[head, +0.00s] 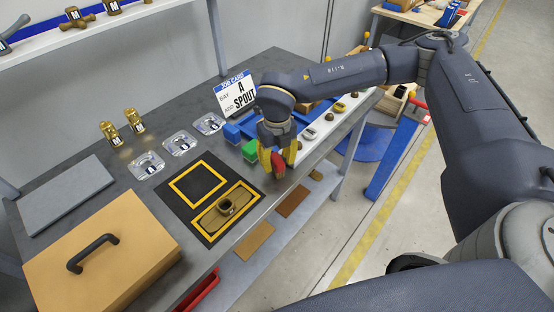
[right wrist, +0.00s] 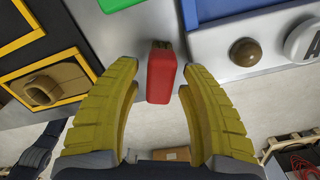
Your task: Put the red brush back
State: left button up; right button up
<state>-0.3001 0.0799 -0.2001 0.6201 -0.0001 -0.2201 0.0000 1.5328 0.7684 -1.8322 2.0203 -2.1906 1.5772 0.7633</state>
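The red brush (head: 278,163) is at the front edge of the grey table, right of the green block. In the right wrist view the red brush (right wrist: 160,76) lies between the yellow fingers, with a brownish end at its top. My right gripper (head: 281,152) is over the brush with its fingers apart. The right wrist view shows this gripper (right wrist: 159,72) open, with a gap on each side of the brush. I cannot tell how the brush is supported. My left gripper is not in view.
A green block (head: 250,150) and a blue block (head: 232,133) stand left of the gripper. A black mat with yellow frames (head: 165,193) holds a brown spout part (head: 226,206). A job card (head: 235,94) stands behind.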

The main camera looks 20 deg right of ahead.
aim_at(276, 159)
notch_tip(276, 159, up, 12)
jog(key=shift+r, duration=0.15)
dwell(0.6)
jog(key=shift+a, duration=0.15)
dwell(1.2)
